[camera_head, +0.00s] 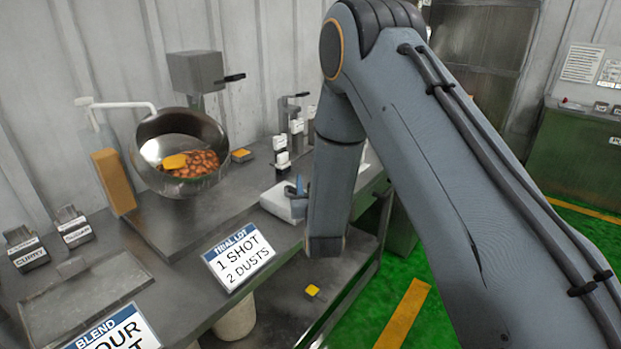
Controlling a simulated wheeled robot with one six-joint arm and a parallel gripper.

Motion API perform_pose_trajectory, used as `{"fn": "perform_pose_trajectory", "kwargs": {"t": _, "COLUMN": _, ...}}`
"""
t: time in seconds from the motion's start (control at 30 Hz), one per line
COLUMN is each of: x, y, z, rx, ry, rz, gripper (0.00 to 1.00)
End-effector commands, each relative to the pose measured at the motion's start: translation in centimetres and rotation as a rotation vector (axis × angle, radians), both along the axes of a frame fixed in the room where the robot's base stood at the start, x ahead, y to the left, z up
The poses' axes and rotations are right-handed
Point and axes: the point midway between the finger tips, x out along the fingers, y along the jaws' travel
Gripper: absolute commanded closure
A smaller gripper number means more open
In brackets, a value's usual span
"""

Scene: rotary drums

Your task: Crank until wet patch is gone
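A round metal drum (206,130) is tilted open toward me on the bench at the left. Brown nut-like pieces (197,166) lie in its bottom. A smooth yellow-orange patch (174,161) shows on their left side, apparently the wet patch. A white crank arm with a grip (118,104) sticks out at the drum's left. My arm comes in from the right and bends down in front of the bench, well right of the drum and crank. I cannot make out my gripper's fingers; they seem hidden by the arm.
A sign (239,260) reading "1 SHOT 2 DUSTS" stands at the bench's front edge. Two labelled shakers, one marked CURRY (32,256), and a shallow tray (85,298) are at the left. A grey box (195,72) stands behind the drum. A white device (284,203) sits beside my arm.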

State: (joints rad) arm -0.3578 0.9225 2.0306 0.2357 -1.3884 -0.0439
Motion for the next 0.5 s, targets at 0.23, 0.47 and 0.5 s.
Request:
{"fn": "perform_pose_trajectory", "kwargs": {"t": 0.23, "x": 1.08, "y": -0.15, "z": -0.06, "rx": 0.000, "ry": 0.002, "rz": -0.003, "gripper": 0.61}}
{"fn": "perform_pose_trajectory", "kwargs": {"t": 0.47, "x": 1.07, "y": -0.20, "z": -0.05, "rx": 0.000, "ry": 0.001, "rz": -0.003, "gripper": 0.71}}
{"fn": "perform_pose_trajectory", "kwargs": {"t": 0.5, "x": 1.07, "y": -0.20, "z": -0.05, "rx": 0.000, "ry": 0.001, "rz": -0.003, "gripper": 0.78}}
